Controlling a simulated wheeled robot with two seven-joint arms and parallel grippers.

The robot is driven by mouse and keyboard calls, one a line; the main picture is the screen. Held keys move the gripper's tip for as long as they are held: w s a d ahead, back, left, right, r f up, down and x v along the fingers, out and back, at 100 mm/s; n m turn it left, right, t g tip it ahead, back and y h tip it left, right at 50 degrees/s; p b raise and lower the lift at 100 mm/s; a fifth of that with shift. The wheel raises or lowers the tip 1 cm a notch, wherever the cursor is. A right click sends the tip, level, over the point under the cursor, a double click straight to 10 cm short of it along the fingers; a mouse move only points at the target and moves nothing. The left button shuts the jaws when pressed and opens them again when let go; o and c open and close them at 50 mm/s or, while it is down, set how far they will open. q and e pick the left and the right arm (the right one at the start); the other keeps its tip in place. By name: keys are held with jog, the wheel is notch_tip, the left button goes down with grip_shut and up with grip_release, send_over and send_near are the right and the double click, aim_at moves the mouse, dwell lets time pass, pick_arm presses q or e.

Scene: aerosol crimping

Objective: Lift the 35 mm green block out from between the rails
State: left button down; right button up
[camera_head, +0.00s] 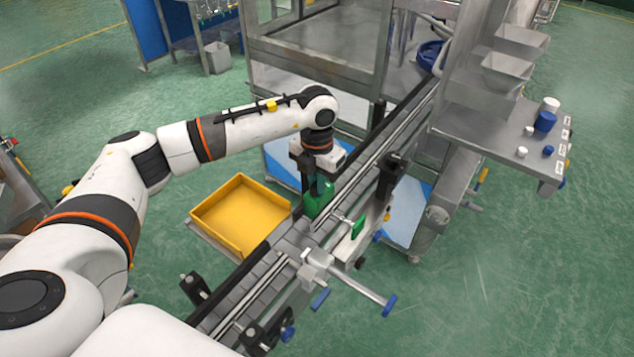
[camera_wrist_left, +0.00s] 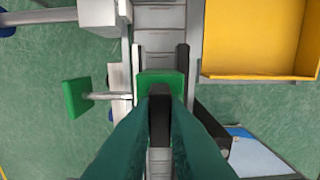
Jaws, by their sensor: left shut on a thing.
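Whether the block touches the belt cannot be told. My right gripper is not in view.
A yellow tray (camera_head: 241,215) stands left of the conveyor. A green plate on a rod (camera_head: 358,228) and a clamp with a blue-ended handle (camera_head: 350,283) are on the right side. A steel shelf (camera_head: 500,140) with small blue and white parts stands at right.

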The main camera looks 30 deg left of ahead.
pick_arm(q)
jog(key=shift+r+p, duration=1.55)
jog(key=shift+r, duration=1.65)
jog(key=shift+s+f, duration=0.1)
